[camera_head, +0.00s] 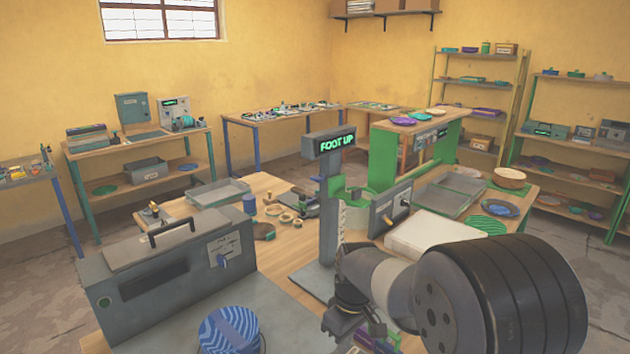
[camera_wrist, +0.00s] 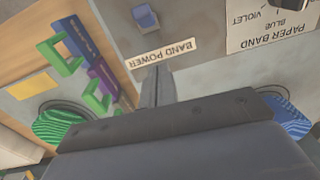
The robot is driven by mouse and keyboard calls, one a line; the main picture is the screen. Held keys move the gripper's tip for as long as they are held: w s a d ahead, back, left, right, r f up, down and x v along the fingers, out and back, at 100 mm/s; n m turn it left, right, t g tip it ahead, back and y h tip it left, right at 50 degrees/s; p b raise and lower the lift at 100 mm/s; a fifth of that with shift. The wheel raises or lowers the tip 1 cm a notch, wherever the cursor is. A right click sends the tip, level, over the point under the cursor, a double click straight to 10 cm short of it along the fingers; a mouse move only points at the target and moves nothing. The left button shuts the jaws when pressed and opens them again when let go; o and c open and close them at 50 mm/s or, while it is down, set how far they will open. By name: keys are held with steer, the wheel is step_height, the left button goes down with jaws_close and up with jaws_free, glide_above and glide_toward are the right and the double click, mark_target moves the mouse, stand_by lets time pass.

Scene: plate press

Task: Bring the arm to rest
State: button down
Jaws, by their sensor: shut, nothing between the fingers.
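My gripper (camera_head: 343,318) is at the bottom centre of the head view, with my arm reaching in from the lower right. In the wrist view the two fingers (camera_wrist: 157,84) lie together, shut and empty. Their tips are close to the "BAND POWER" label (camera_wrist: 162,53) in the picture; I cannot tell whether they touch anything. In the head view the fingertips are dark and partly merged with the wrist.
A grey machine (camera_head: 165,275) and a blue striped roll (camera_head: 228,330) stand at left. A post with a "FOOT UP" display (camera_head: 338,144) rises behind my gripper. Green and purple pieces (camera_head: 375,338) lie below it. A white block (camera_head: 435,234) stands behind my arm.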

steer(key=shift+w+a+f+g+h+p, duration=0.25)
steer(key=shift+a+f+h+p, duration=0.2)
steer(key=shift+p, duration=0.25)
steer(key=shift+w+a+f+g+h+p, duration=0.2)
steer(key=shift+a+f+h+p, duration=0.15)
steer(key=shift+a+p, duration=0.3)
steer(key=shift+w+a+b, duration=0.25)
steer(key=shift+w+b, duration=0.2)
steer(key=shift+b, duration=0.1)
step_height(320, 180, up, 7)
steer(key=shift+a+f, duration=0.15)
steer(key=shift+f, duration=0.05)
